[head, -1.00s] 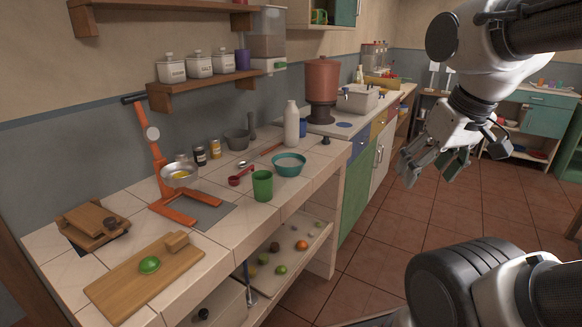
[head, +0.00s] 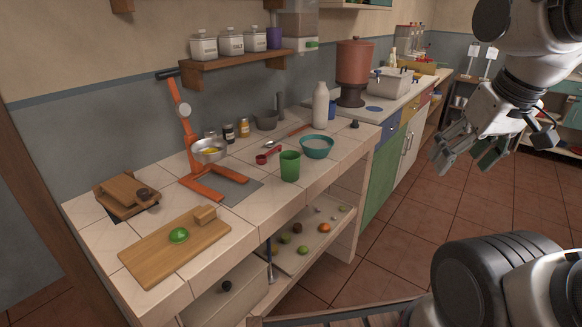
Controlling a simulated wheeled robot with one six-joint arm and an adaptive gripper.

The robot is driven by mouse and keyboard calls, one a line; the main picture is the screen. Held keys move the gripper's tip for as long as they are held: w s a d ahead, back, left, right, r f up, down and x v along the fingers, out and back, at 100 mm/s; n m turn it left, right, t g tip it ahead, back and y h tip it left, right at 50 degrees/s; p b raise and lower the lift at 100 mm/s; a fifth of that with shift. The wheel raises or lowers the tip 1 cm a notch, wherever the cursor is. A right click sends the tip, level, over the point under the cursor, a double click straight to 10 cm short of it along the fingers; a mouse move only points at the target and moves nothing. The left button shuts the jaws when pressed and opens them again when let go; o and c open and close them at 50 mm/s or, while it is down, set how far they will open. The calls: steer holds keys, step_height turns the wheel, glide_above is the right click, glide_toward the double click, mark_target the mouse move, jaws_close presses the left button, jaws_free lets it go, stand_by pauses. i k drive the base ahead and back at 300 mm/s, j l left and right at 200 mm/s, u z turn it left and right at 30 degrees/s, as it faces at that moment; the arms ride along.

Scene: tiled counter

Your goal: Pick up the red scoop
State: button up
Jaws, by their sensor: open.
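The red scoop (head: 268,155) lies on the tiled counter, between the orange stand and the teal bowl, behind the green cup. It looks small, with a round cup end at the left and a short handle towards the right. My gripper (head: 462,160) is at the right of the head view, out over the floor in front of the cabinets. It is open and empty, well apart from the scoop and the counter.
A green cup (head: 290,166) and a teal bowl (head: 317,147) stand close to the scoop. A white bottle (head: 320,106) stands behind. A cutting board (head: 176,246) lies at the front left.

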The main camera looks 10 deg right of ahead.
mark_target(261, 159)
steer(key=u, duration=0.55)
steer(key=i+l+u, duration=0.25)
steer(key=l+u, duration=0.25)
steer(key=l, duration=0.15)
steer(key=i+l+u, duration=0.25)
steer(key=l, duration=0.15)
steer(key=i+l+u, duration=0.1)
steer(key=l, duration=1.4)
steer(key=i+u, duration=0.05)
steer(key=i, duration=0.05)
